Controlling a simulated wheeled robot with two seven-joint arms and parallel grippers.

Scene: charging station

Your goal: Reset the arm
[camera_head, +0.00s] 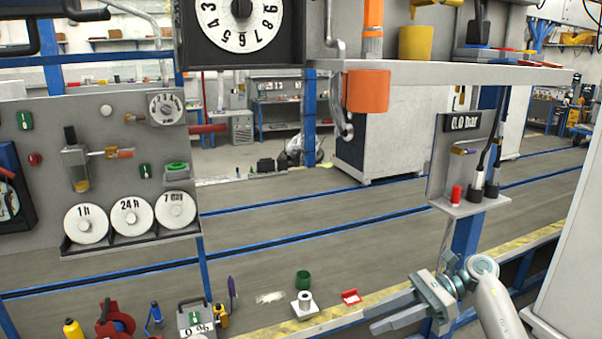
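My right gripper (369,321) is at the lower right, low over the yellow-striped front edge of the floor area. Its two grey fingers point left with a gap between them, and nothing shows between them. My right arm (494,308) comes in from the bottom right. My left gripper does not show.
A panel with dials (130,217) stands at left. A gauge panel (455,160) hangs above my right gripper. A grey flanged part (305,305) and green cup (303,280) sit at bottom centre. The middle floor is clear.

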